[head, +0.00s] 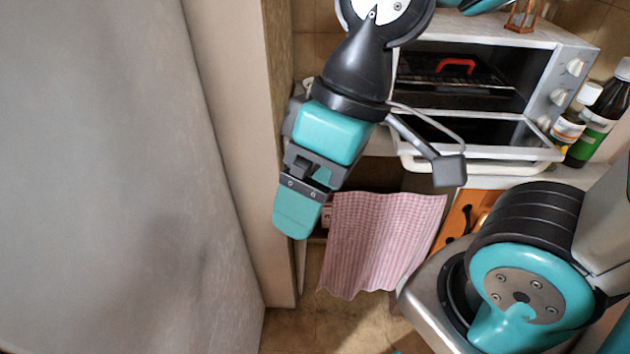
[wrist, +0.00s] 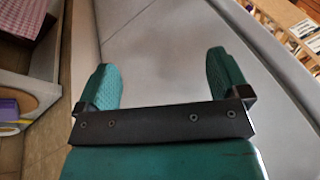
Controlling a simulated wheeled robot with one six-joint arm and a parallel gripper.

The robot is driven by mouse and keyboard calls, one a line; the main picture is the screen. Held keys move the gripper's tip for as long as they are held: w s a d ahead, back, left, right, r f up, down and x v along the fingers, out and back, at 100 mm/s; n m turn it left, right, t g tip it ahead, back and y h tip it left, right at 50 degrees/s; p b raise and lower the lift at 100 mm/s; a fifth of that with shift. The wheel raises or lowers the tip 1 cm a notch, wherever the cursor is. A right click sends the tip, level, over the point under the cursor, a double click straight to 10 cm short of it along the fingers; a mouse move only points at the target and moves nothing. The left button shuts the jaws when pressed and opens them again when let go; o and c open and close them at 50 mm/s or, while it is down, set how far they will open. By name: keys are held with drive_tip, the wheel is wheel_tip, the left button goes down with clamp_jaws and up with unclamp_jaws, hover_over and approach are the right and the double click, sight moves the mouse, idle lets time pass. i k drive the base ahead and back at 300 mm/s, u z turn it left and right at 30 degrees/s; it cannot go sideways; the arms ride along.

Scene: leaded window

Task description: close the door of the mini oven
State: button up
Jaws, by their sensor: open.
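The mini oven (head: 541,85) stands on the counter at the upper right of the head view. Its door (head: 408,162) is folded down and open, reaching out toward me past the counter's front. Inside, a rack and a red handle-shaped piece (head: 456,66) show in the dark cavity. My gripper (head: 296,218) hangs left of and below the door, apart from it, in front of the cabinet side. In the wrist view my gripper (wrist: 163,85) has its two teal fingers spread wide with nothing between them. My arm hides the oven's left side.
A pink checked towel (head: 383,240) hangs under the counter. Bottles (head: 602,118) stand right of the oven. A lantern (head: 522,15) sits on top of it. A large grey panel (head: 90,180) fills the left side. Some floor (head: 335,325) is clear below the towel.

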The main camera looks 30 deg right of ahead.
sight(486, 135)
drive_tip(key=u, duration=0.05)
drive_tip(key=k, duration=0.45)
drive_tip(key=z, duration=1.1)
drive_tip(key=i, duration=0.35)
drive_tip(key=z, duration=0.1)
